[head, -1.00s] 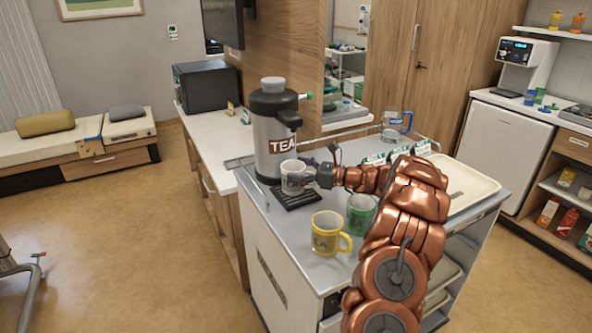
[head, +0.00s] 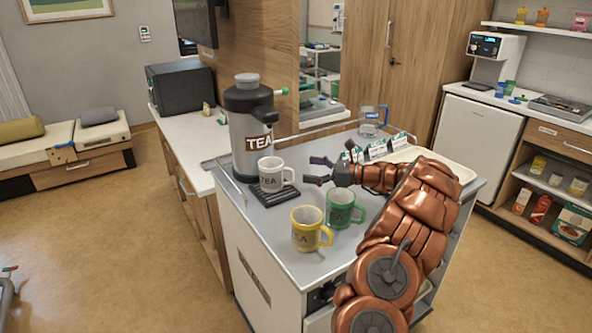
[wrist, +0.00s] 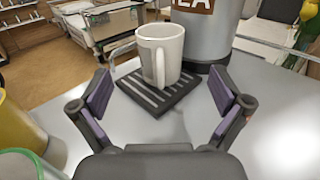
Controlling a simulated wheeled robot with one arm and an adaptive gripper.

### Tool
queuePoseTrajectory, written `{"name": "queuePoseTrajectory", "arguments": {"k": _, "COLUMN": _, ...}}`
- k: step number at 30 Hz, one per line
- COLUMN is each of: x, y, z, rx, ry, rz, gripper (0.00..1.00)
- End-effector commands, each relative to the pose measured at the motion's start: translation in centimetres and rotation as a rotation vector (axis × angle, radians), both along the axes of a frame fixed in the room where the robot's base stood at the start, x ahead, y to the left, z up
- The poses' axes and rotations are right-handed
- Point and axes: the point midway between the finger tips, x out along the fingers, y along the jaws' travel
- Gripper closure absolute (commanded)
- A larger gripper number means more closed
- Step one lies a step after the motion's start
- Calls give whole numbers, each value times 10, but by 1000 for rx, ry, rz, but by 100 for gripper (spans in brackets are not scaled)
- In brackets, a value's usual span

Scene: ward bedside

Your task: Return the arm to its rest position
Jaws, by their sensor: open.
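My gripper (head: 318,170) is open and empty above the cart top, to the right of the white mug in the head view. In the wrist view my gripper (wrist: 163,103) shows its two fingers spread wide, with the white mug ahead and apart from them. My copper-coloured arm reaches in from the lower right and hides part of the cart.
A grey TEA urn (head: 247,130) stands behind the mug. A yellow mug (head: 306,230) and a green mug (head: 338,208) stand near my arm. A glass mug (head: 370,120), small label cards (head: 377,150) and a cream tray (head: 450,165) are at the back right.

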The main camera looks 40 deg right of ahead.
Motion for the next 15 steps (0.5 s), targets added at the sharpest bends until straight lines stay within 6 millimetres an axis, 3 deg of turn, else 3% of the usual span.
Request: {"name": "queuePoseTrajectory", "arguments": {"k": 15, "x": -7, "y": -6, "z": 0, "rx": -1, "ry": 1, "rz": 1, "gripper": 0}}
